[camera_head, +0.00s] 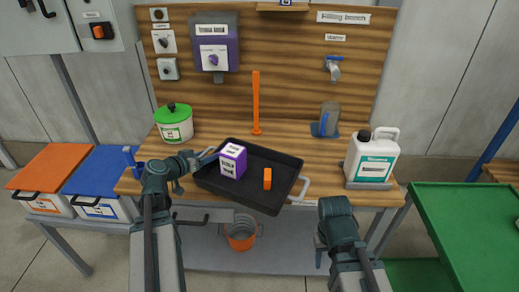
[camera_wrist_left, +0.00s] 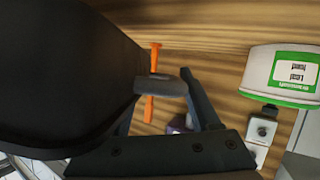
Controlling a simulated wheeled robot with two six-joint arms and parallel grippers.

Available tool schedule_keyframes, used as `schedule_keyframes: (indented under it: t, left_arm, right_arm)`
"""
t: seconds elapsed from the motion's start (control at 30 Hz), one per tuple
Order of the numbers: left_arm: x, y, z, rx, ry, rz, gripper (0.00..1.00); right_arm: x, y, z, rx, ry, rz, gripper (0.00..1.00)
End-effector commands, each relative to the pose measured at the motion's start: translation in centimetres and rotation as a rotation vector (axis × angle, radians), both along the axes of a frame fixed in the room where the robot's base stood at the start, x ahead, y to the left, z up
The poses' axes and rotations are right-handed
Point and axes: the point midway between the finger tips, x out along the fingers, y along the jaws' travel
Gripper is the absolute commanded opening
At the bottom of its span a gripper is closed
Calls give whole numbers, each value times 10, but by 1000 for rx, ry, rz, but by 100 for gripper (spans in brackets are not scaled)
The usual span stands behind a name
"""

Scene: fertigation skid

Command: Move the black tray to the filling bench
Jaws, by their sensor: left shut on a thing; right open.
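The black tray (camera_head: 282,159) is at the front middle of the filling bench (camera_head: 300,137), its near side reaching the bench's front edge. I cannot tell whether it rests fully on the top. It carries a purple and white box (camera_head: 232,159) and a small orange object (camera_head: 267,179). My left gripper (camera_head: 207,157) is shut on the tray's left handle; the left wrist view shows the fingers (camera_wrist_left: 172,88) at it beside the tray's dark side (camera_wrist_left: 60,75). My right gripper (camera_head: 320,243) is open and empty, low in front of the bench, apart from the tray's free right handle (camera_head: 301,189).
A green-lidded pot (camera_head: 174,124), an orange post (camera_head: 256,105), a jug (camera_head: 329,119) and a white canister (camera_head: 371,157) stand on the bench. An orange bucket (camera_head: 241,233) is below. Orange and blue lidded bins (camera_head: 52,166) stand left; a green table (camera_head: 470,220) stands right.

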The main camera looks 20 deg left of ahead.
Motion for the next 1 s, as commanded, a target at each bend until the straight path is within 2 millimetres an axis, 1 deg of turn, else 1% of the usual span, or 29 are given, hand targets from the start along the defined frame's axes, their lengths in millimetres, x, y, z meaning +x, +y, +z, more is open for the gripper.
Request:
schedule_keyframes:
  t: [0.17, 0.27, 0.37, 0.47, 0.8, 0.9, 1.0]
  left_arm:
    - [1, 0, 1, -5, -2, 0, 0]
    - [7, 3, 0, -5, -1, 0, 0]
    - [19, 9, -2, -5, -2, 0, 0]
    - [37, 18, -4, -5, -2, 0, 0]
    - [110, 51, -11, -5, -1, 0, 0]
    - [126, 58, -13, -5, -2, 0, 0]
    - [133, 62, -13, -5, -2, 0, 0]
  right_arm:
    - [0, 0, 0, 0, 0, 0, 50]
    - [0, 0, -1, 0, 0, 0, 50]
    - [0, 0, -2, 0, 0, 0, 50]
    - [0, 0, -4, 0, 0, 0, 50]
    - [0, 0, -12, 0, 0, 0, 50]
    - [0, 0, -13, 0, 0, 0, 50]
    - [0, 0, -14, 0, 0, 0, 50]
